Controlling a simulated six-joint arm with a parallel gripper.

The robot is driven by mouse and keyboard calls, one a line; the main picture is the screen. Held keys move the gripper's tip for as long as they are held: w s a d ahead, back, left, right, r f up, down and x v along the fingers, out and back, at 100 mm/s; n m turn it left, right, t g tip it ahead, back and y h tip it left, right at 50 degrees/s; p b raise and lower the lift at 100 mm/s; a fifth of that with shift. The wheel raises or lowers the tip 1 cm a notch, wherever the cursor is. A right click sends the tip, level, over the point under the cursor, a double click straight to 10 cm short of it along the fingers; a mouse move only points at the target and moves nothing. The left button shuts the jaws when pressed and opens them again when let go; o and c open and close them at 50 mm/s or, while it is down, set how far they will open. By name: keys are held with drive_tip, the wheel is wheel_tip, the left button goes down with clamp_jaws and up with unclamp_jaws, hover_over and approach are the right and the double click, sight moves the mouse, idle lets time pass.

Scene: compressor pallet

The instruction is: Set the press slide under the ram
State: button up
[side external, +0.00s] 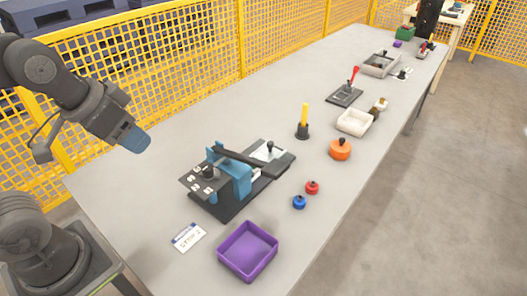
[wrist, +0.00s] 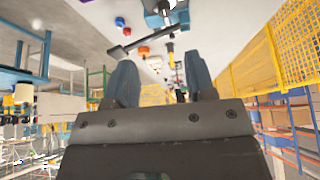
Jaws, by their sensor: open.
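The press (side external: 232,178) has a blue frame on a dark base and stands on the near part of the table, with a dark bar along its top. A grey slide plate with a black knob (side external: 269,151) sits at its far right end, apart from the blue frame. The ram itself is not clear to see. My gripper (side external: 135,138) is high at the left, above the table edge and well away from the press. In the wrist view its two blue fingers (wrist: 160,82) are apart with nothing between them. The press (wrist: 165,12) shows upside down at the top there.
A purple tray (side external: 248,250), a label card (side external: 188,237), blue (side external: 299,202) and red (side external: 312,187) knobs, and an orange round piece (side external: 340,149) surround the press. A yellow-handled tool (side external: 304,122) stands upright behind it. Yellow fencing (side external: 190,55) lines the left side.

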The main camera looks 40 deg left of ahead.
drive_tip(key=w+r+m+h, duration=0.1)
drive_tip(key=w+r+m, duration=0.1)
drive_tip(key=w, duration=0.7)
drive_tip(key=m+g+h, duration=0.2)
drive_tip(key=m, duration=0.5)
hover_over(270, 143)
drive_tip(key=s+a, duration=0.4)
wheel_tip(270, 143, down, 17)
drive_tip(key=x, duration=1.3)
drive_tip(key=shift+d+r, duration=0.15)
drive_tip(key=shift+d, duration=0.05)
clamp_jaws()
